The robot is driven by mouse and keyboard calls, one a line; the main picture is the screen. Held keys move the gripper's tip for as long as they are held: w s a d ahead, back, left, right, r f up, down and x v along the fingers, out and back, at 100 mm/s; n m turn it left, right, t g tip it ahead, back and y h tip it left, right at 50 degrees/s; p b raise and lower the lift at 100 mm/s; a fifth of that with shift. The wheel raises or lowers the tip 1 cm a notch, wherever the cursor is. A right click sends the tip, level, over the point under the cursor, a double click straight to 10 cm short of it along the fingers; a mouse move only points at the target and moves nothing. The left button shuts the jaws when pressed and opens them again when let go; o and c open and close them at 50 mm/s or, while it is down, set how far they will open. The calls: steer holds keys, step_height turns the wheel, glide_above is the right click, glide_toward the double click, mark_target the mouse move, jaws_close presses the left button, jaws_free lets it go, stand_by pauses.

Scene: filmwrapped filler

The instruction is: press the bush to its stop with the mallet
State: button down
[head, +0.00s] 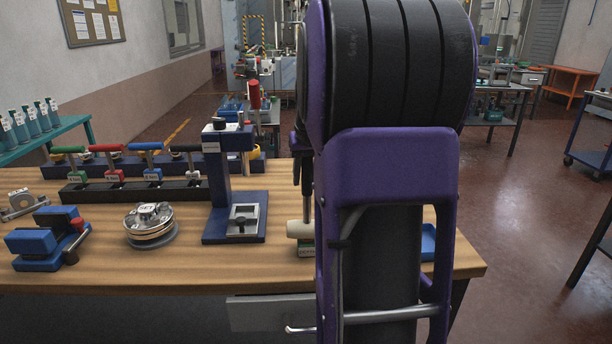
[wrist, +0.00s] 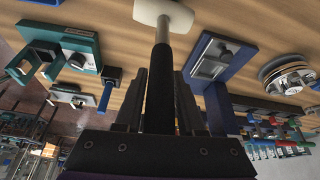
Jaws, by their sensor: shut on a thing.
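The mallet has a cream head (head: 299,229) and a dark handle (wrist: 163,62). My gripper (wrist: 160,98) is shut on the handle, with dark fingers on both sides of it. In the wrist view the cream head (wrist: 164,14) is at the far end of the handle, over the wooden bench. In the head view the handle hangs upright beside my arm, with the head low near the bench top. A small green part (head: 306,248) shows just under the head, mostly hidden. I cannot make out the bush; my arm covers much of that area.
A blue press-like stand (head: 230,190) stands left of the mallet. A round metal stack marked SET (head: 150,224) and blue blocks (head: 45,240) are farther left. A dark rack (head: 135,190) holds several coloured handles behind. A teal fixture (wrist: 62,48) shows in the wrist view.

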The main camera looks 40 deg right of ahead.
steer(key=shift+f, duration=0.7)
stand_by(0.7)
steer(key=shift+r+p, duration=1.85)
steer(key=shift+r, duration=0.95)
steer(key=shift+w, duration=0.2)
